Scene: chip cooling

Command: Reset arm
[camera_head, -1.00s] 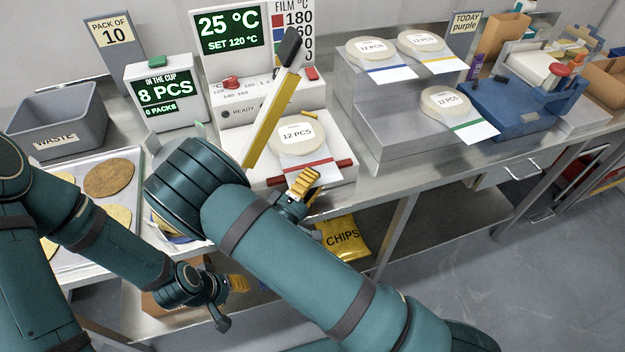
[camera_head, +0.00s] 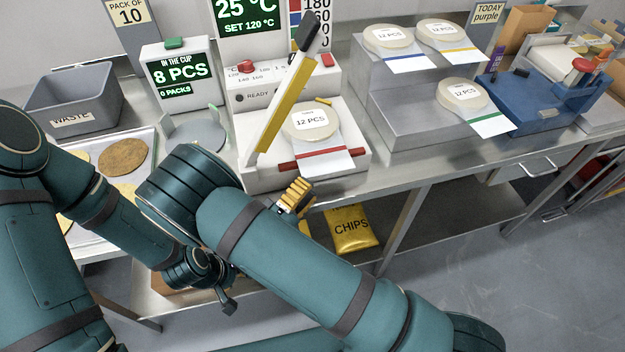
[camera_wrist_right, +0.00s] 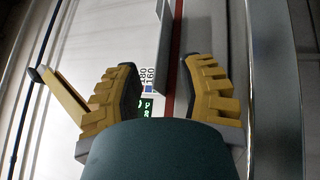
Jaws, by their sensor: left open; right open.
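My left gripper (camera_head: 222,283) is low in front of the table in the head view, mostly hidden behind its own wrist and my right arm. A dark finger part shows. My right gripper (camera_head: 297,198) is just in front of the table edge, below the sealer's red bar. Its yellow fingers overlap in the head view. In the right wrist view, its two ribbed yellow fingers (camera_wrist_right: 166,88) stand apart with nothing held between them. Both my arms are bent over the front of the table, and the right forearm crosses the picture.
The sealer (camera_head: 350,167) has its yellow lever (camera_head: 284,108) raised, with a 12 PCS pack (camera_head: 311,122) on it. A waste bin (camera_head: 108,88), a chip tray (camera_head: 152,150) and a counter reading 8 PCS (camera_head: 181,74) stand left. A CHIPS bag (camera_head: 352,230) lies on the lower shelf.

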